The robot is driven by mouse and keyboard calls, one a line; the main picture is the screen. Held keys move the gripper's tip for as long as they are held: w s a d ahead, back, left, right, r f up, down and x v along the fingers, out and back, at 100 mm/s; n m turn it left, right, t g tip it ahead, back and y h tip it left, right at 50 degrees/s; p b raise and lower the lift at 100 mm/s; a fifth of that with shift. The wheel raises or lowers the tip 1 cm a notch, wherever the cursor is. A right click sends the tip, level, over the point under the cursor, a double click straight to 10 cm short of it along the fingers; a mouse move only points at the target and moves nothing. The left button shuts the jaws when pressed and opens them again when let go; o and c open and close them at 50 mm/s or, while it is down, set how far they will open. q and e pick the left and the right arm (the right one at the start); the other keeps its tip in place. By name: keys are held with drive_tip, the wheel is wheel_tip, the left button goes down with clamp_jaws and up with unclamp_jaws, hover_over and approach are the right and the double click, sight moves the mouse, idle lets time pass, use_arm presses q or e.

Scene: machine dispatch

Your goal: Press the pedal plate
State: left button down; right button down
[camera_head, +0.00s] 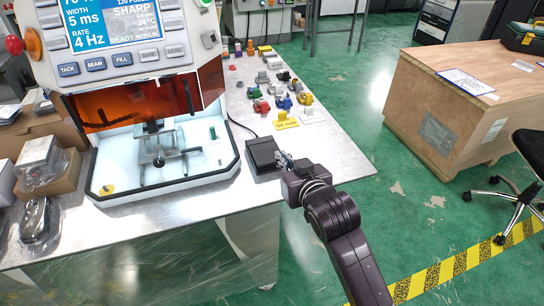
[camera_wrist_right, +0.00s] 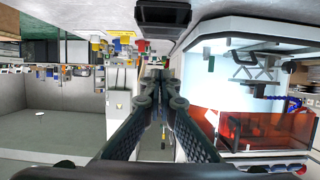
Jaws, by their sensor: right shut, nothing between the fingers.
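The pedal (camera_head: 263,152) is a dark boxy unit on the metal table, just right of the machine's white base tray. My right gripper (camera_head: 284,160) is at its right side, very close to it. I cannot tell from the head view whether they touch. In the right wrist view, which is upside down, the pedal (camera_wrist_right: 165,18) shows at the top, beyond the fingers. The fingers of my right gripper (camera_wrist_right: 160,78) are together with nothing between them. My left gripper is not in view.
The machine (camera_head: 150,90) with a screen and orange window stands left of the pedal. A yellow sign (camera_head: 286,122) and several small coloured parts lie behind it. The table's bare front right corner (camera_head: 345,165) is clear. A wooden crate (camera_head: 440,130) stands to the right.

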hover_over(272, 163)
wheel_tip(272, 163, down, 3)
drive_tip(key=shift+w+f, duration=0.1)
wheel_tip(272, 163, down, 3)
drive_tip(key=shift+w+f, duration=0.1)
drive_tip(key=shift+w, duration=0.05)
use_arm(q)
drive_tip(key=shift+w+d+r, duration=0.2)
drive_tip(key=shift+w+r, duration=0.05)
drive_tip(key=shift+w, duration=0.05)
use_arm(e)
drive_tip(key=shift+f, duration=0.5)
